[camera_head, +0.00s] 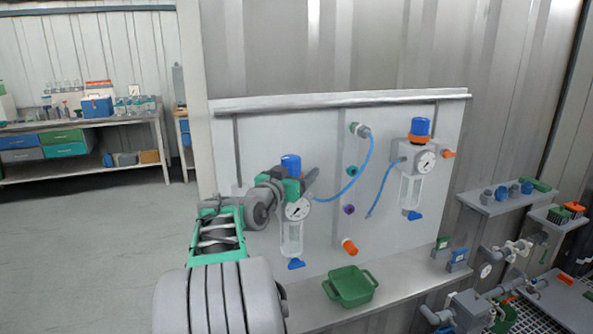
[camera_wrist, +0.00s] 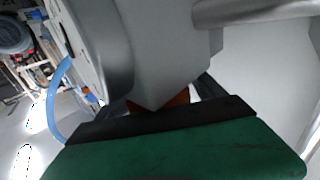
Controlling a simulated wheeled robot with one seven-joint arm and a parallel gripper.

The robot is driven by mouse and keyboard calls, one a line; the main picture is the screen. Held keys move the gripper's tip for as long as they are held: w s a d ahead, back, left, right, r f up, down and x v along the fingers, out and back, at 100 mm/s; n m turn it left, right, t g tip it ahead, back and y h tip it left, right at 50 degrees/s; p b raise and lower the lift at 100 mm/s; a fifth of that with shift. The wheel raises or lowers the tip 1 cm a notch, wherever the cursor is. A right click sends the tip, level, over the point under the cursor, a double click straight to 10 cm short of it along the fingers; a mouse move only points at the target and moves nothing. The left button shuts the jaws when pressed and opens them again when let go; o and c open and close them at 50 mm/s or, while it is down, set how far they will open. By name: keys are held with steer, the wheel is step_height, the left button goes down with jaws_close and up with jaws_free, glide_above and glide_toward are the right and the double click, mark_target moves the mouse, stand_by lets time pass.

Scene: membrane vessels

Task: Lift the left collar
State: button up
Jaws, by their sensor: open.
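The left vessel unit on the board has a blue knob (camera_head: 291,161) on top, a round gauge (camera_head: 298,209) and a clear bowl (camera_head: 291,240) below. My gripper (camera_head: 294,187) is at the neck under this blue knob, with its green and dark finger parts across the front. It is open. The left collar is hidden behind my gripper in the head view. In the wrist view a small orange piece, likely the left collar (camera_wrist: 176,103), shows just beyond the dark edge of the green finger. Most of it is hidden, and I cannot tell whether the fingers touch it.
The right unit has a blue knob (camera_head: 420,126), an orange collar (camera_head: 418,139) and a gauge (camera_head: 426,161). Blue tubes (camera_head: 352,183) run from the units across the board. A green tray (camera_head: 350,286) stands on the ledge below. Shelves with fittings (camera_head: 508,200) are at the right.

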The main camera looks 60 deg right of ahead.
steer(key=shift+a+r, duration=0.3)
steer(key=shift+a, duration=0.1)
steer(key=shift+c, duration=0.8)
steer(key=shift+d+f, duration=0.1)
steer(key=shift+d, duration=0.05)
steer(key=shift+c, duration=0.7)
jaws_close()
